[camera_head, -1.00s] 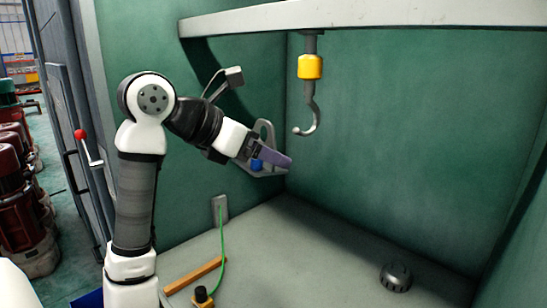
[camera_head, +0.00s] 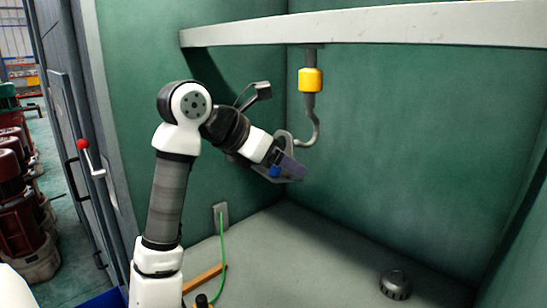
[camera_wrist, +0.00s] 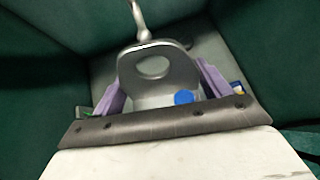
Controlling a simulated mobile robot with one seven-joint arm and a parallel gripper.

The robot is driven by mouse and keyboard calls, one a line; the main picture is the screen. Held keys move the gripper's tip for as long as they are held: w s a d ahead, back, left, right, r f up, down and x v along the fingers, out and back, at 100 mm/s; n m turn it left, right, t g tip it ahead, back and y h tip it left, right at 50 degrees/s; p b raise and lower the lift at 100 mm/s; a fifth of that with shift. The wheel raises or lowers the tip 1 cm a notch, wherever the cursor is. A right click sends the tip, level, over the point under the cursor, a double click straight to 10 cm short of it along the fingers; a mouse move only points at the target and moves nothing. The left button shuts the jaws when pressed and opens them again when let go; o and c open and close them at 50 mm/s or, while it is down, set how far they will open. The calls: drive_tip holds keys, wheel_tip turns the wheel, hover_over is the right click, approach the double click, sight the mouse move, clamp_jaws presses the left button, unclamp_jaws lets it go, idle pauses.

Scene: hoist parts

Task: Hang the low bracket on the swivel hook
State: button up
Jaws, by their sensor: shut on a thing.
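The low bracket is a grey metal piece with an upright plate (camera_head: 284,139) that has a large hole, and a blue round part on its base. In the wrist view the bracket (camera_wrist: 151,96) sits between the two purple fingers of my gripper (camera_wrist: 161,86). My gripper (camera_head: 287,164) is shut on it and holds it in the air. The swivel hook (camera_head: 314,128) hangs below a yellow block. In the wrist view the hook (camera_wrist: 139,16) ends at the plate's top edge, above the hole. I cannot tell whether they touch; the hole looks empty.
A pale beam (camera_head: 400,24) runs overhead and carries the hook. Green walls enclose the back and sides. A dark round part (camera_head: 395,284) lies on the grey floor at the right. A green cable (camera_head: 222,250) and a wooden bar (camera_head: 204,279) are at the lower left.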

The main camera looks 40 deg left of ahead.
drive_tip(key=shift+w+d+p, duration=0.2)
drive_tip(key=shift+w+p, duration=0.35)
drive_tip(key=shift+w, duration=0.65)
drive_tip(key=shift+t, duration=0.6)
drive_tip(key=shift+w+a+r+b+x, duration=0.1)
drive_tip(key=shift+b+x, duration=0.35)
drive_tip(key=shift+x, duration=0.45)
drive_tip(key=shift+w+a+r+b+x, duration=0.1)
drive_tip(key=shift+b+x, duration=0.4)
drive_tip(key=shift+x, duration=0.45)
drive_tip(key=shift+w+a+r+b+x, duration=0.15)
drive_tip(key=shift+b+x, duration=0.3)
drive_tip(key=shift+x, duration=0.45)
drive_tip(key=shift+f+b, duration=0.45)
drive_tip(key=shift+f, duration=0.05)
drive_tip(key=o, duration=1.4)
drive_tip(key=shift+o, duration=0.2)
